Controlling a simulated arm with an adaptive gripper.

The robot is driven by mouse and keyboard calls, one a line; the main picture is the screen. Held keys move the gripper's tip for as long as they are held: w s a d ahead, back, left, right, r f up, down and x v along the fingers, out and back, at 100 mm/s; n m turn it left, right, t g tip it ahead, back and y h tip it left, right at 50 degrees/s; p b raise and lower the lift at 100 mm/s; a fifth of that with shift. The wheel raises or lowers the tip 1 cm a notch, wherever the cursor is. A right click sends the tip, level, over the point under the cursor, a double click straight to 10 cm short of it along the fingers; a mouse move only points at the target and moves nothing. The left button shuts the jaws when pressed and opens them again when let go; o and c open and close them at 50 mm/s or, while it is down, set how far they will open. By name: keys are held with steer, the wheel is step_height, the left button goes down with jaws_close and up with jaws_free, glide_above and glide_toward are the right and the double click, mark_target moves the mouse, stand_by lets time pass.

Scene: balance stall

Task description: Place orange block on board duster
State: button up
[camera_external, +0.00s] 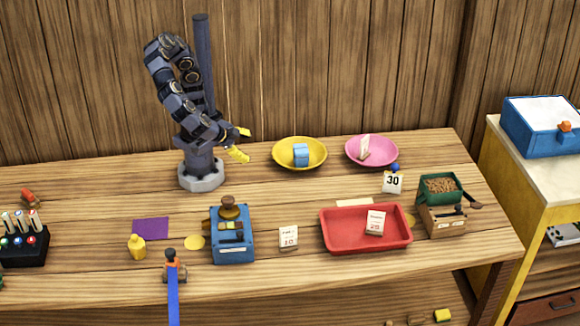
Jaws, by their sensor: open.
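My gripper (241,143) has yellow fingertips, spread apart and empty. It is above the back of the table, to the left of the yellow bowl. I cannot surely pick out the orange block or the board duster at this size. A small orange-red piece (28,196) lies at the far left of the table. Another small orange piece (566,126) shows at the blue box on the right. A dark-handled, brush-like thing (472,202) lies by the green tray. My gripper is far from all of these.
A yellow bowl (277,161) holds a blue block (301,155); a pink bowl (382,160) stands beside it. A red tray (335,241), blue box-like device (232,250), green tray (426,185), yellow bottle (137,246) and dark rack (22,254) stand nearer the front.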

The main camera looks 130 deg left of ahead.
steer(key=s+a+r+m+g+h, duration=0.15)
steer(key=s+a+g+h, duration=0.35)
steer(key=s+a, duration=0.55)
steer(key=s+d+f+m+h, duration=0.1)
steer(key=s+m+h, duration=0.2)
steer(key=s, duration=0.4)
steer(key=shift+s+f+m+h, duration=0.15)
steer(key=shift+s+m+h, duration=0.25)
steer(key=shift+m, duration=0.15)
